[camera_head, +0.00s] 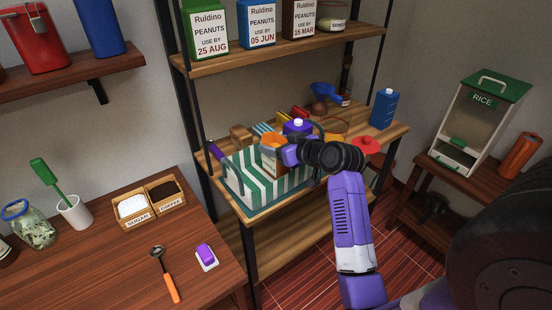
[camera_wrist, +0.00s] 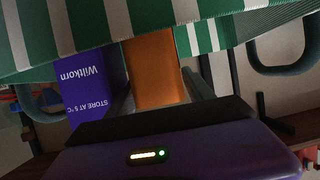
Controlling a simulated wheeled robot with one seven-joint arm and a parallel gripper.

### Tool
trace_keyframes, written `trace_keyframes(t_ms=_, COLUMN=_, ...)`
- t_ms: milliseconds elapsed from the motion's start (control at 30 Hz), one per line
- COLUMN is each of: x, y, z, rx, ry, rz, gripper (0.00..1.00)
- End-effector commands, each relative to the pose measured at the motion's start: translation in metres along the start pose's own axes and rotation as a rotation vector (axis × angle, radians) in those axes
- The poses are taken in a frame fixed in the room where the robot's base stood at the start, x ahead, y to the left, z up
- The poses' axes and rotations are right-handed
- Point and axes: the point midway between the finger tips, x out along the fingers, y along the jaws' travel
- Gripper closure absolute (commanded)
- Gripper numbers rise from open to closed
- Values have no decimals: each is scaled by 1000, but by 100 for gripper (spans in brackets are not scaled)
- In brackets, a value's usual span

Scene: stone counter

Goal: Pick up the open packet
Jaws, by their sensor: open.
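A green-and-white striped bag (camera_head: 252,188) with dark handles stands on the wooden shelf. In it are an orange item (camera_head: 274,142) and a purple carton with a white cap (camera_head: 298,126). In the wrist view, the orange item (camera_wrist: 153,70) lies between the two dark fingers of my gripper (camera_wrist: 158,92). My gripper is open, with a finger on each side of it; contact cannot be told. The purple carton (camera_wrist: 88,75), marked "Wiltkorn", is just left of the fingers. I cannot tell which packet is open. My arm hides part of the bag in the head view.
Green (camera_head: 205,30), blue (camera_head: 257,24) and brown (camera_head: 299,18) peanut packets stand on the upper shelf. The bag's striped wall (camera_wrist: 220,32) is close to my fingers.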

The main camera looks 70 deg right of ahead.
Motion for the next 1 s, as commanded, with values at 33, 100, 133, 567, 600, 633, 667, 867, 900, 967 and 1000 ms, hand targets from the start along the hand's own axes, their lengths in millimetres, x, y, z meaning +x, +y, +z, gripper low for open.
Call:
trace_keyframes(t_ms=33, x=0, y=0, z=0, rx=0, ry=0, rz=0, gripper=39)
trace_keyframes(t_ms=100, x=0, y=0, z=0, rx=0, ry=0, rz=0, gripper=39)
trace_keyframes(t_ms=133, x=0, y=0, z=0, rx=0, ry=0, rz=0, gripper=39)
trace_keyframes(t_ms=567, x=0, y=0, z=0, rx=0, ry=0, rz=0, gripper=100)
trace_keyframes(t_ms=600, x=-1, y=0, z=-1, rx=0, ry=2, rz=0, gripper=100)
trace_keyframes(t_ms=633, x=-1, y=0, z=-1, rx=0, ry=2, rz=0, gripper=100)
trace_keyframes(t_ms=667, x=-1, y=0, z=-1, rx=0, ry=2, rz=0, gripper=100)
trace_keyframes(t_ms=867, x=-1, y=0, z=-3, rx=-1, ry=3, rz=0, gripper=100)
trace_keyframes(t_ms=900, x=-2, y=0, z=-4, rx=-1, ry=3, rz=0, gripper=100)
trace_keyframes(t_ms=967, x=-3, y=0, z=-8, rx=-1, ry=4, rz=0, gripper=100)
trace_keyframes(t_ms=1000, x=-4, y=0, z=-12, rx=-1, ry=6, rz=0, gripper=100)
